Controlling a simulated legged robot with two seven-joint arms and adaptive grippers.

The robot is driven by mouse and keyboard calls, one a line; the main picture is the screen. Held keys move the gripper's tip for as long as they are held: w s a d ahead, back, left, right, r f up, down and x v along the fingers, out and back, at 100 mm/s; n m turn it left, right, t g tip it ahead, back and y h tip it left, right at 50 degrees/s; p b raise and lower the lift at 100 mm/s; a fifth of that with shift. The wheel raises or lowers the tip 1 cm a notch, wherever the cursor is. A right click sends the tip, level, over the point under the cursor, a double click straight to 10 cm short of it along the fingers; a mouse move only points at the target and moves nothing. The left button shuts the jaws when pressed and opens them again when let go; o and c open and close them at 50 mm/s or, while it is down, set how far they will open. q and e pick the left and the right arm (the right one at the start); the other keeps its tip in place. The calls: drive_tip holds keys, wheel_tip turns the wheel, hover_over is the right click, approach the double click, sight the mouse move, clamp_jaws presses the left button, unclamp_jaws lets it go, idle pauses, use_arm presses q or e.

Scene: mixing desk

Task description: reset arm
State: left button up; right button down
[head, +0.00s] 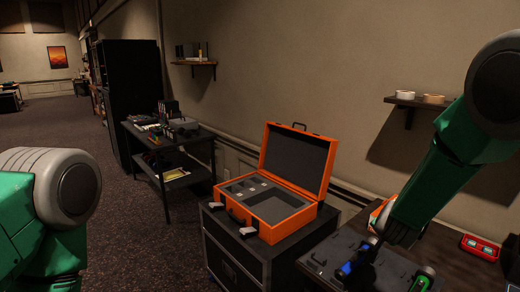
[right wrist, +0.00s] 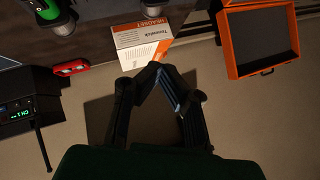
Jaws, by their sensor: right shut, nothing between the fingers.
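My right arm comes in from the right in the head view, and its dark gripper (head: 394,236) is low over the desk at the right. In the right wrist view the right gripper (right wrist: 158,72) has its fingertips together with nothing between them. The fingers overlap the lower edge of a white and orange headset box (right wrist: 140,42) in that view; I cannot tell whether they touch it. My left arm shows only as a green and grey link at the left of the head view; its gripper is out of the frame.
An open orange case (head: 284,214) rests on a black wheeled cabinet (head: 237,262), left of the desk. A red device (head: 480,247) and blue- and green-marked items (head: 345,269) lie on the desk. A wall shelf (head: 418,101) is above. Carpet at the left is clear.

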drive_tip(key=s+f+n+g+y, duration=0.1)
drive_tip(key=s+f+n+g, duration=0.3)
drive_tip(key=s+f, duration=1.15)
drive_tip(key=s+a+f+n+g+y, duration=0.1)
drive_tip(key=s+a+f+n+g, duration=0.15)
drive_tip(key=s, duration=0.65)
drive_tip(key=s+a+f+n+g+y, duration=0.1)
drive_tip(key=s+n, duration=0.2)
drive_tip(key=s, duration=0.7)
drive_tip(key=s+a+f+n+g+y, duration=0.1)
drive_tip(key=s+a+f+n, duration=0.15)
drive_tip(key=s, duration=0.65)
use_arm(q)
wheel_tip(320, 180, down, 10)
drive_tip(key=b, duration=0.9)
drive_tip(key=shift+w+b, duration=0.2)
drive_tip(key=shift+b, duration=0.2)
use_arm(e)
wheel_tip(320, 180, down, 9)
drive_tip(key=shift+s+d, duration=0.4)
use_arm(q)
drive_tip(key=shift+d+r, duration=0.2)
drive_tip(key=shift+d, duration=0.25)
use_arm(e)
drive_tip(key=shift+d+f, duration=0.1)
drive_tip(key=shift+d, duration=0.25)
use_arm(q)
drive_tip(key=shift+a, duration=0.25)
use_arm(e)
drive_tip(key=shift+a, duration=0.25)
